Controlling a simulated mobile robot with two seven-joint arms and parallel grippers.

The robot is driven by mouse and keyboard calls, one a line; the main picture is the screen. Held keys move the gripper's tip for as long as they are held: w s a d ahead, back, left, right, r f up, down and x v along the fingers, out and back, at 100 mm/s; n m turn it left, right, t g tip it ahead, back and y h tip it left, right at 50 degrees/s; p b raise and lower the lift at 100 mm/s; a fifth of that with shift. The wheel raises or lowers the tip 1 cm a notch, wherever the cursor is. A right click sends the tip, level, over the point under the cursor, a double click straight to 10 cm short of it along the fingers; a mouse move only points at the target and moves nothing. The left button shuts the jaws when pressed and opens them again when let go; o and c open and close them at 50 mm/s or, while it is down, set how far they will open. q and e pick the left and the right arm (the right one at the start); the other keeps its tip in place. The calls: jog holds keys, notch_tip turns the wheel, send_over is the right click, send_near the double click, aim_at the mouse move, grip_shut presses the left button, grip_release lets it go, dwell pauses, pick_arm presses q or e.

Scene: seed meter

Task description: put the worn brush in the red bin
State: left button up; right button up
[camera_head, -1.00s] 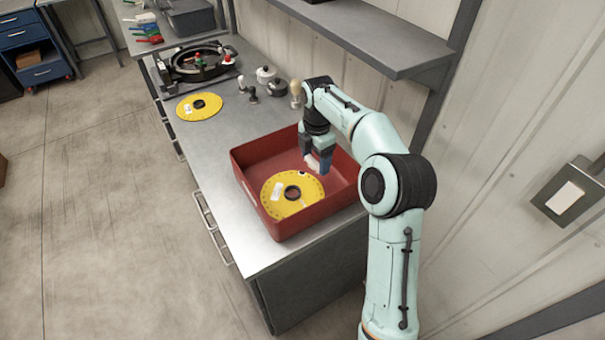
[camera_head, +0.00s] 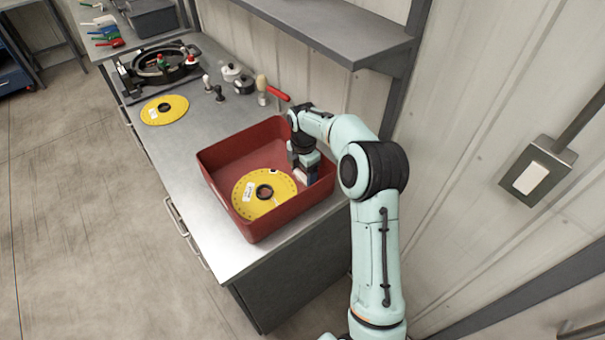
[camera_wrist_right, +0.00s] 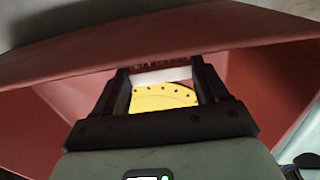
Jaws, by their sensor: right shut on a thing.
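The red bin (camera_head: 290,212) stands on the near end of the metal bench, with a yellow disc (camera_head: 281,194) lying in it. My right gripper (camera_head: 305,172) is low inside the bin at its right side, beside the disc. It is shut on the worn brush, of which a pale strip (camera_wrist_right: 160,76) shows between the fingers in the right wrist view. The rest of the brush is mostly hidden by the fingers. The yellow disc (camera_wrist_right: 165,97) and the bin's red wall (camera_wrist_right: 35,115) show beyond the gripper there. My left gripper is not in view.
A second yellow disc (camera_head: 165,109) lies on the bench (camera_head: 190,165). A black ring-shaped housing (camera_head: 160,66), small pots (camera_head: 243,84), a pale-handled tool (camera_head: 262,86) and a red handle (camera_head: 278,94) are behind the bin. A grey shelf (camera_head: 330,30) overhangs the back wall.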

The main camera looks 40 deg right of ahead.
aim_at(303, 175)
jog(key=shift+f, duration=0.35)
jog(key=shift+f, duration=0.1)
jog(key=o, duration=1)
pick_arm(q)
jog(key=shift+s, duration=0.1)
pick_arm(e)
jog(key=shift+o, duration=0.2)
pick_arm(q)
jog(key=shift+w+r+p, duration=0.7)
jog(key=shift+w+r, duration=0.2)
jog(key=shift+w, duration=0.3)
pick_arm(e)
notch_tip(303, 175, up, 12)
